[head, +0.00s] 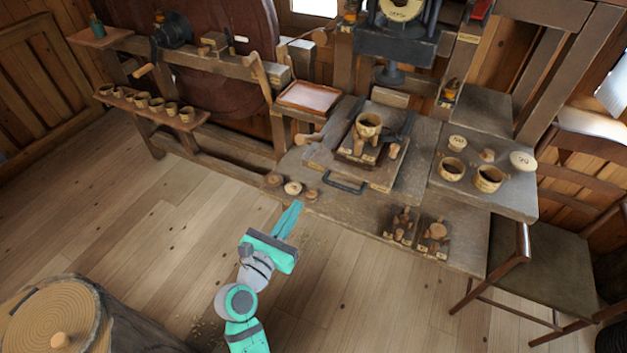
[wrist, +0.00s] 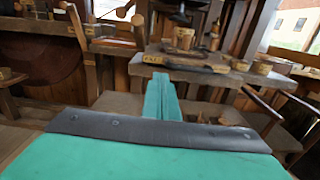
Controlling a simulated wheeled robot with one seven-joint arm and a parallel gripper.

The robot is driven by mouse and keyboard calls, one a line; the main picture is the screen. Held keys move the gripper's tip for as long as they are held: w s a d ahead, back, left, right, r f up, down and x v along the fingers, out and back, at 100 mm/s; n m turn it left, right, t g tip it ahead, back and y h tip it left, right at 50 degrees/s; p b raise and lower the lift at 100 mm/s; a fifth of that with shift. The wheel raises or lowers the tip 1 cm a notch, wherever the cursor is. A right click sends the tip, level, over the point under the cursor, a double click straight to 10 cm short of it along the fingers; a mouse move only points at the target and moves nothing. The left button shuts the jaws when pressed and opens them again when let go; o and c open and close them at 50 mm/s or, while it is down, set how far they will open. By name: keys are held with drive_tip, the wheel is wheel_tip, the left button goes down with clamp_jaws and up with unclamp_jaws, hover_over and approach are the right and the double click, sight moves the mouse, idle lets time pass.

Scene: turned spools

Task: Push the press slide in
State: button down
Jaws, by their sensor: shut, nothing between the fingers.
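The press slide (head: 374,174) is a flat wooden board on the bench below the press, with a dark handle (head: 346,186) at its front edge. A wooden cup (head: 368,125) stands on a block on the slide. The press (head: 396,42) is a dark metal head above and behind the slide. My gripper (head: 291,215) is shut and empty, in front of the bench and left of the handle, apart from both. In the wrist view my gripper (wrist: 160,85) points toward the bench, and the slide (wrist: 185,67) shows beyond the fingertips.
Small turned pieces (head: 292,188) lie on the bench's front left. Cups and lids (head: 488,178) stand on the right table. A chair (head: 551,254) stands at right, a log stump (head: 62,318) at lower left.

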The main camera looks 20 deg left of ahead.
sight(322, 166)
drive_tip(key=w, duration=1.4)
drive_tip(key=shift+d, duration=0.25)
drive_tip(key=shift+r, duration=0.1)
